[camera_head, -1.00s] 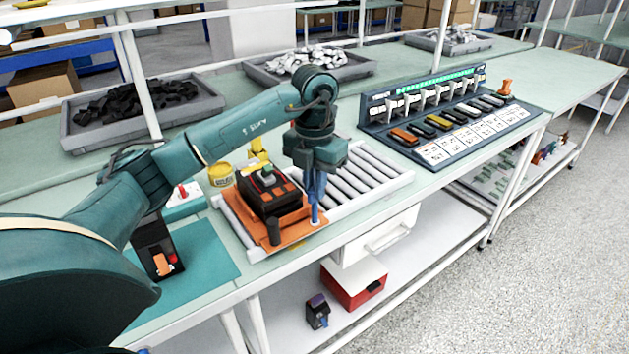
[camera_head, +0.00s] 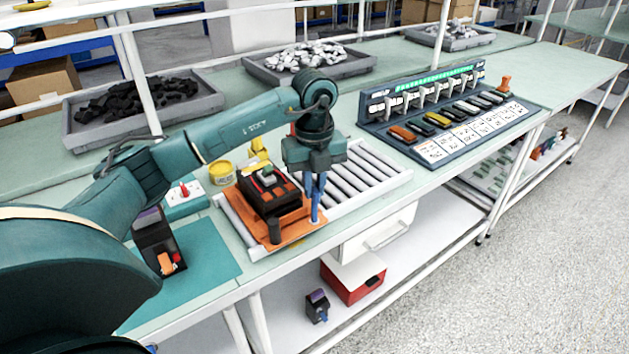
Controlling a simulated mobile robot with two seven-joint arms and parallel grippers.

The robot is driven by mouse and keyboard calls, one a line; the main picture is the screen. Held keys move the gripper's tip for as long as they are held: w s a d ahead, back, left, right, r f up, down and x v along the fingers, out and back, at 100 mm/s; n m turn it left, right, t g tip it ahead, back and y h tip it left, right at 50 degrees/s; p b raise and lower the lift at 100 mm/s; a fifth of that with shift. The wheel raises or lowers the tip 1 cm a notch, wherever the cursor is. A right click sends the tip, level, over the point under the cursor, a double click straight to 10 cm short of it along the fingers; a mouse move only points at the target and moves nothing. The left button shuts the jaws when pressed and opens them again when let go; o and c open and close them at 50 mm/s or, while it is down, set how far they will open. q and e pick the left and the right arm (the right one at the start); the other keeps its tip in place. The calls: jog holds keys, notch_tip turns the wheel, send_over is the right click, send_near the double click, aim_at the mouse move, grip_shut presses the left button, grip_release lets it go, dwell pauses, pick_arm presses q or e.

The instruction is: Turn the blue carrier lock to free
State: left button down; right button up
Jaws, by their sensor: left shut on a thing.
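My left gripper (camera_head: 316,212) points down at the right front corner of the orange carrier (camera_head: 290,232). It is shut on the blue carrier lock (camera_head: 315,215), which shows as a thin blue upright piece between and below the fingers. The lock's exact angle is too small to tell. A black and orange breaker device (camera_head: 270,193) with a grey-green top piece sits on the carrier, left of the gripper. The carrier rests on the roller conveyor (camera_head: 375,170). My right gripper is not in view.
A yellow tub (camera_head: 221,172) and a white box with a red lever (camera_head: 184,196) stand left of the carrier. A black device with an orange switch (camera_head: 158,245) stands on the teal mat (camera_head: 205,255). A test panel (camera_head: 445,120) stands to the right. The rollers right of the gripper are clear.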

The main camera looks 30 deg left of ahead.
pick_arm(q)
jog(key=shift+a+n, duration=0.1)
jog(key=shift+n, duration=1.5)
jog(key=shift+p, duration=0.3)
jog(key=c, duration=1.4)
grip_release()
jog(key=shift+c, duration=0.2)
notch_tip(320, 180, up, 13)
